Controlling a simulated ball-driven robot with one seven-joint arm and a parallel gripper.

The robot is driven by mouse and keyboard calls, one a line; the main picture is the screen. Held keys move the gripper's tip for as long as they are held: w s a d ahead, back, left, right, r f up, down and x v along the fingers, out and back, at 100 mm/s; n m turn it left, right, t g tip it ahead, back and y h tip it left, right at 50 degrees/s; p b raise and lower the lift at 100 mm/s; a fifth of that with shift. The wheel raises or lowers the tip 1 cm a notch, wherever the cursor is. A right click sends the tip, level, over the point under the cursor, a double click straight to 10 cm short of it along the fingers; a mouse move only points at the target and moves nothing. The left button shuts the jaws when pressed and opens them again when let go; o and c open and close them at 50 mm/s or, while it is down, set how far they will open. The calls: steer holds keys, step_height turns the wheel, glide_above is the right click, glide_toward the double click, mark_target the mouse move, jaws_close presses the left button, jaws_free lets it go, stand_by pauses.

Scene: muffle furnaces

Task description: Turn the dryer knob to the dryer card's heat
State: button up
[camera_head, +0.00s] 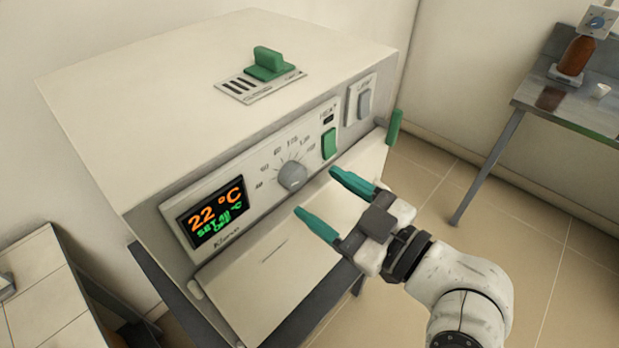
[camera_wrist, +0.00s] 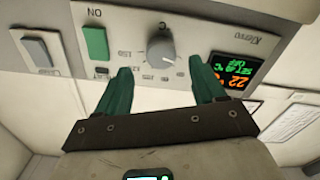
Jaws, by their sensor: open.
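The dryer (camera_head: 220,60) is a large cream box with a sloped front panel. Its round grey knob (camera_head: 292,176) sits mid-panel inside a printed number scale; it also shows in the wrist view (camera_wrist: 161,47). The display (camera_head: 211,213) reads 22 °C in orange, with green SET text below. My gripper (camera_head: 326,198) is open and empty, in front of the panel and apart from the knob. In the wrist view its green fingers (camera_wrist: 163,85) point toward the panel on either side of the knob. No dryer card is clearly seen.
A green switch (camera_head: 329,143) and a grey switch (camera_head: 364,103) sit right of the knob. A green slider (camera_head: 268,62) stands on top. The front door (camera_head: 290,255) is below the panel. A metal table (camera_head: 570,105) with a brown bottle (camera_head: 576,56) stands at right.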

mark_target(299, 181)
steer(key=shift+p+x, duration=0.4)
steer(key=shift+x, duration=1.9)
steer(key=c, duration=1.1)
